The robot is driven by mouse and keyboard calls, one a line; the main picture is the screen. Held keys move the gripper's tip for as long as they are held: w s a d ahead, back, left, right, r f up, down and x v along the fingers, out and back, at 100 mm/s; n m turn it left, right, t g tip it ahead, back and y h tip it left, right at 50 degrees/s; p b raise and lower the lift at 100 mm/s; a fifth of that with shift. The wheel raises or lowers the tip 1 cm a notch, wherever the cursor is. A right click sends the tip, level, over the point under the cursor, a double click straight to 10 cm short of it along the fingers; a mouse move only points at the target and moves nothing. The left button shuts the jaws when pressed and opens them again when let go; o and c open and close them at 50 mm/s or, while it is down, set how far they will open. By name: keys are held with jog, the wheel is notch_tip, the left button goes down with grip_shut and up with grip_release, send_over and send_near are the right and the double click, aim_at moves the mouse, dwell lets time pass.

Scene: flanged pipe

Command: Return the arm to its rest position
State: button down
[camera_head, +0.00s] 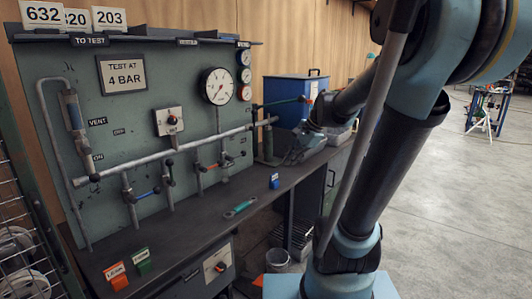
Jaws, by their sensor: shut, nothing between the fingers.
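My arm (395,160) fills the right side of the view. It rises from its base at the bottom and bends over at the top right. The forearm (350,97) reaches back down to the left, toward the far end of the bench. My gripper (290,156) is small and dark there, shut and empty, just right of the pipe's end. It is above the bench top, in front of the blue box; whether it touches anything I cannot tell.
A green test panel (135,75) with a gauge (217,86), pipe (150,158) and valves stands on the dark bench (190,215). A blue box (285,95) stands behind my gripper. A green tool (239,207) lies on the bench. Open floor (460,220) lies right.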

jog(key=s+d+f+n+h, duration=0.2)
jog(key=s+d+f+n, duration=0.3)
jog(key=s, duration=0.4)
jog(key=s+d+f+n+h, duration=0.3)
jog(key=s+f+n, duration=0.4)
jog(key=s, duration=0.3)
jog(key=shift+d+f+g, duration=0.25)
jog(key=shift+d+g, duration=0.15)
jog(key=shift+d, duration=0.5)
jog(key=shift+a, duration=0.1)
